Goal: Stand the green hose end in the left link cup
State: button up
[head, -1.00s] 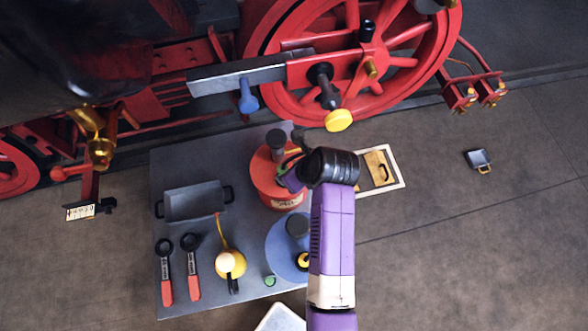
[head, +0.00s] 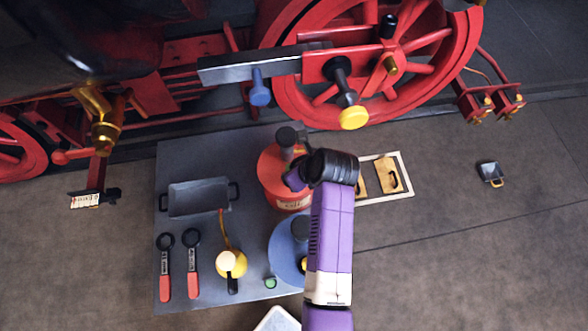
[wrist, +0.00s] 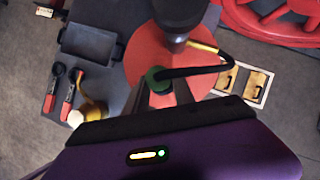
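The green hose end (wrist: 158,77) shows in the wrist view as a green collar with a black hose (wrist: 195,71) curving right from it. My gripper (wrist: 170,93) is at the collar, and its fingers appear shut on it, above the red drum (wrist: 140,52). In the head view my gripper (head: 297,178) is at the right side of the red drum (head: 272,178), and the hose end is hidden there. Two red link holders with brass parts, left (head: 472,108) and right (head: 508,104), hang right of the wheel. I cannot tell whether the left one is the named cup.
The grey mat (head: 185,140) holds a dark tray (head: 198,198), red-handled wrenches (head: 193,275), a yellow can (head: 231,264) and a blue disc (head: 285,255). A framed board (head: 403,168) lies to the right.

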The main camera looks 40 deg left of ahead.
grip_shut()
jog(key=shift+r, duration=0.1)
jog(key=shift+r+p, duration=2.65)
jog(key=shift+p, duration=0.4)
